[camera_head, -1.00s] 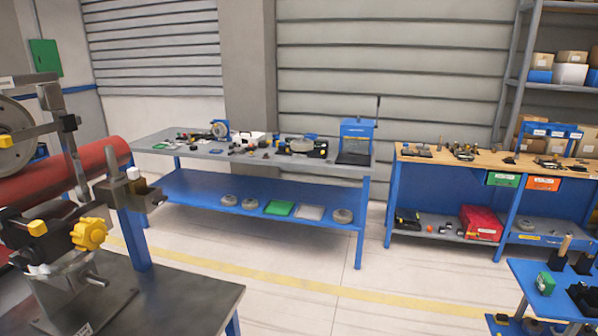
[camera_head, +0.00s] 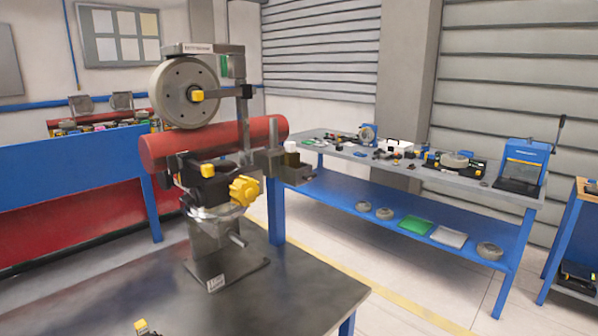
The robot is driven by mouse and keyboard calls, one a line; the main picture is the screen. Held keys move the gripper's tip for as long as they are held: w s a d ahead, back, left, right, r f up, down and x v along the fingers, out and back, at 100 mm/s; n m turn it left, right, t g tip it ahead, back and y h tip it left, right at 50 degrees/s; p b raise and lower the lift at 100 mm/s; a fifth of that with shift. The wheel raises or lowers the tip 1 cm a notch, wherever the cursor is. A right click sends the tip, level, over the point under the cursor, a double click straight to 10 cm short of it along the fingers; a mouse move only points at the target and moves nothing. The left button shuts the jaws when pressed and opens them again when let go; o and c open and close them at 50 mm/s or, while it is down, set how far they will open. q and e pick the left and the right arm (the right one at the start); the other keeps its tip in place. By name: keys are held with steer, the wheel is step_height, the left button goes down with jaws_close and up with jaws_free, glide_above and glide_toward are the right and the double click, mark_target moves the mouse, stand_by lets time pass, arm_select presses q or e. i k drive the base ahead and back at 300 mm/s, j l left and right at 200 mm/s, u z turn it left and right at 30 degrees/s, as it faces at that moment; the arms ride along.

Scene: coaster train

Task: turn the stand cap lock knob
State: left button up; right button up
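A metal stand (camera_head: 228,262) is on a dark steel bench top near the middle left. On it is a large yellow lobed knob (camera_head: 243,190) facing right. A smaller yellow square knob (camera_head: 207,170) sits on a black block just above and left of it. Another yellow square knob (camera_head: 198,95) is at the hub of a grey wheel (camera_head: 176,93) higher up. The view does not tell which one is the cap lock knob. Neither of my grippers is in view.
The dark bench top (camera_head: 290,293) is mostly bare, with a small yellow-topped part (camera_head: 141,326) at the bottom edge. A red cylinder (camera_head: 225,144) runs behind the stand. A blue-legged workbench (camera_head: 450,190) with tools stands behind to the right. Open floor lies between.

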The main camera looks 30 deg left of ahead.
mark_target(191, 199)
steer(key=u, duration=1.35)
